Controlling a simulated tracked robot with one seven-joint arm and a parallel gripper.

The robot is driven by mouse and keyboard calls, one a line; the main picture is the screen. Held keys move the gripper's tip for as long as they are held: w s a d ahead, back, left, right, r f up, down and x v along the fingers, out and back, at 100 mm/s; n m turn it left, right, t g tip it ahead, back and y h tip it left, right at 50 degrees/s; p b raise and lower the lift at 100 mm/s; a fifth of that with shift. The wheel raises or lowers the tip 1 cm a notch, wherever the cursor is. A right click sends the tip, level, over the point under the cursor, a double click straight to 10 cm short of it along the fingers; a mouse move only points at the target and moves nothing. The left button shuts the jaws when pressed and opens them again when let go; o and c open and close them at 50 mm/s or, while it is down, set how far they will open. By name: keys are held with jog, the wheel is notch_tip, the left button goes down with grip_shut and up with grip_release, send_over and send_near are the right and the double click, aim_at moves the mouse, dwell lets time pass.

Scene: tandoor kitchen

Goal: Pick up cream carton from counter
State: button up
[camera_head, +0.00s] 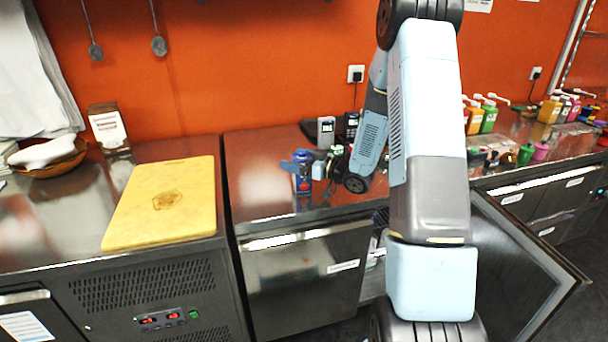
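A small dark blue carton (302,182), with a lighter and reddish label, stands upright on the steel counter (262,190) near its front edge; I take it for the cream carton. My gripper (306,167) is at the carton's upper part, reaching in from the right. Light blue finger parts show at the carton's left and right sides. The carton is small in this view, so I cannot tell whether the fingers touch it or are closed on it. The carton's base seems to rest on the counter, with its reflection just below.
A yellow cutting board (140,220) lies on the left counter. Dark and grey boxes (326,132) stand behind my gripper near the orange wall. Several sauce bottles (489,117) stand at the right. A cabinet door (520,262) hangs open at the lower right.

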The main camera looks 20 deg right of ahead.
jog(key=c, duration=1.2)
